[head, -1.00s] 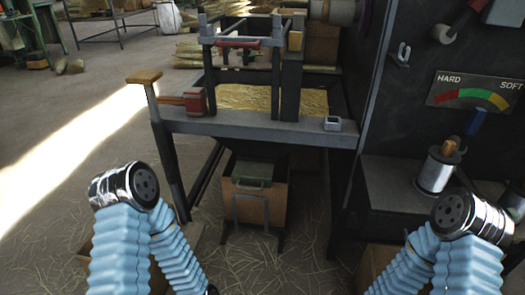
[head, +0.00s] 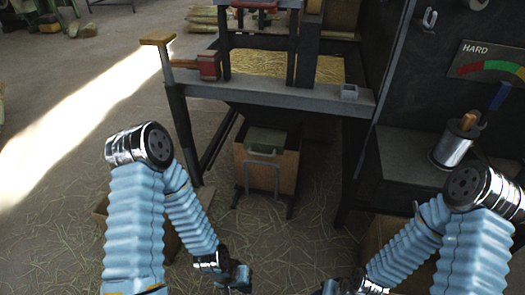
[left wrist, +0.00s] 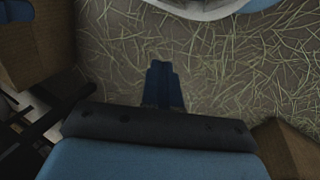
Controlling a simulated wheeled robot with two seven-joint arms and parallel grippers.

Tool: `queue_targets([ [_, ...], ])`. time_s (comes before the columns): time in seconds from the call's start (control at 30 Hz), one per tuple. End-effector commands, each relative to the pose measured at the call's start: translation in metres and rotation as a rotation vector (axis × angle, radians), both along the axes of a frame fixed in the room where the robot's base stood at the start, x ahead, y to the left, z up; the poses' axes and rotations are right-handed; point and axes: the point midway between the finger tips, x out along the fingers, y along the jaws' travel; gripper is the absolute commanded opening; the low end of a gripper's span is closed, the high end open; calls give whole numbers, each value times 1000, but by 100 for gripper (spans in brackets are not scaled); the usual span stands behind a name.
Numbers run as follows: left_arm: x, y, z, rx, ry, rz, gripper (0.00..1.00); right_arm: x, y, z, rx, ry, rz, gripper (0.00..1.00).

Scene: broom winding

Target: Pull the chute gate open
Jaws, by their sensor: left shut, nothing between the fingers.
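A dark funnel-shaped chute (head: 268,117) hangs under the metal bench. Below its mouth is a green panel with a pale handle (head: 265,141), which looks like the gate; it shows only in the head view. My left gripper (head: 237,281) is low at the bottom edge, nearer to me than the green panel and well apart from it. In the left wrist view its fingers (left wrist: 163,86) are together and empty above the straw-strewn floor. My right wrist (head: 345,287) shows at the bottom edge of the head view; its fingers are cut off.
A cardboard box (head: 282,172) stands under the chute behind a grey metal stand (head: 264,180). The bench (head: 270,95) carries straw and a red block (head: 208,66). A dark cabinet with a gauge (head: 495,66) is at right. Straw litters the open floor at left.

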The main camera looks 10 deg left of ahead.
Motion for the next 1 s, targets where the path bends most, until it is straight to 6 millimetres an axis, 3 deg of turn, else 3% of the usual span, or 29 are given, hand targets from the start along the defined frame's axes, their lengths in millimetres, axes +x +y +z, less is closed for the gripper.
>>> queue_targets([
  [0.3,0,0,0,0,0,0,2,0,0,0,0,0,0,43],
  [0.37,3,-1,-2,-4,-4,8,11,0,0,-2,0,0,0,43],
  [0.43,21,-5,-10,-36,-34,55,21,0,0,-14,0,-1,0,43],
  [0.47,35,-8,-15,-61,-55,94,26,1,0,-21,0,-1,-1,43],
  [0.53,83,-14,-24,-148,-127,219,27,1,-1,-45,-1,-2,-4,43],
  [0.6,147,-13,-22,-271,-222,382,27,2,-2,-73,-1,-3,-6,43],
  [0.7,235,9,5,-472,-356,607,27,3,-4,-108,-3,-4,-11,43],
  [0.8,299,45,46,-659,-467,776,27,4,-5,-133,-4,-5,-14,43],
  [0.9,334,79,85,-798,-539,875,27,5,-6,-148,-4,-6,-16,43],
  [1.0,349,97,110,-876,-574,920,27,5,-7,-153,-4,-6,-17,43],
])
